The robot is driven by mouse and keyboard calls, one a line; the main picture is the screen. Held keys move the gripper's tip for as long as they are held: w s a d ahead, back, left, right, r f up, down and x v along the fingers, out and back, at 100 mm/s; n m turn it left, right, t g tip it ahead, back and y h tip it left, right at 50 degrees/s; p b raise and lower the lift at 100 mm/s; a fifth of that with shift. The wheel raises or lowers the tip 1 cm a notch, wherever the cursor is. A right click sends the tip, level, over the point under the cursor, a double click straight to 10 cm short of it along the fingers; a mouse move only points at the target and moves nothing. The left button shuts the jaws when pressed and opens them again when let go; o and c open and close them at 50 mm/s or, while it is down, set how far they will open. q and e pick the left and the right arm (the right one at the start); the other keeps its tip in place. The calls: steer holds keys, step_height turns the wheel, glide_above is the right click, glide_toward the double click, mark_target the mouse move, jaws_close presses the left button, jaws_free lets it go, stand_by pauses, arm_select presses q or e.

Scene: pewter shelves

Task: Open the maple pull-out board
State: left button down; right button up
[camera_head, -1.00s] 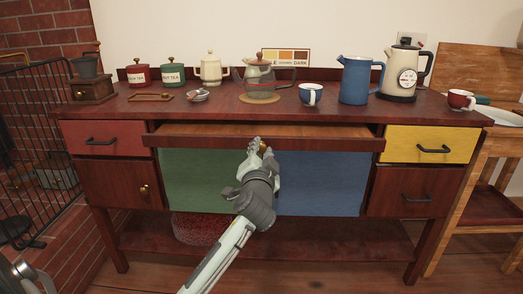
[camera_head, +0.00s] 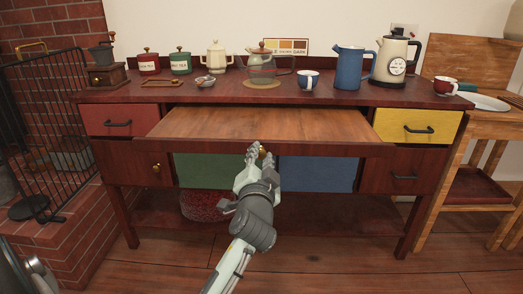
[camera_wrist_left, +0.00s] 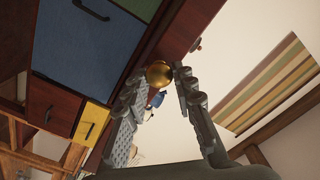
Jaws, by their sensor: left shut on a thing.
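The maple pull-out board (camera_head: 255,124) sticks out from the front of the dark red sideboard, under its top, with much of its wooden surface showing. My left gripper (camera_head: 256,155) is at the middle of that front edge, shut on the knob. In the left wrist view its two fingers (camera_wrist_left: 157,85) lie on either side of the knob. In the head view the fingers hide most of the knob. My right gripper is not seen.
A red drawer (camera_head: 119,121) and a yellow drawer (camera_head: 418,127) flank the board; green (camera_head: 208,170) and blue (camera_head: 317,174) panels lie below. Canisters, pots, a blue jug (camera_head: 350,70) and cups stand on the top. A fire guard (camera_head: 50,130) is left, a wooden chair (camera_head: 478,185) right.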

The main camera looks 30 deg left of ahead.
arm_select(q)
steer(key=shift+s+d, duration=0.15)
steer(key=shift+s, duration=0.1)
steer(key=c, duration=1.3)
jaws_free()
steer(key=shift+c, duration=0.2)
steer(key=shift+o, duration=0.6)
steer(key=shift+s+d, duration=0.15)
steer(key=shift+s, duration=0.1)
steer(key=v, duration=0.7)
steer(key=shift+f, duration=0.15)
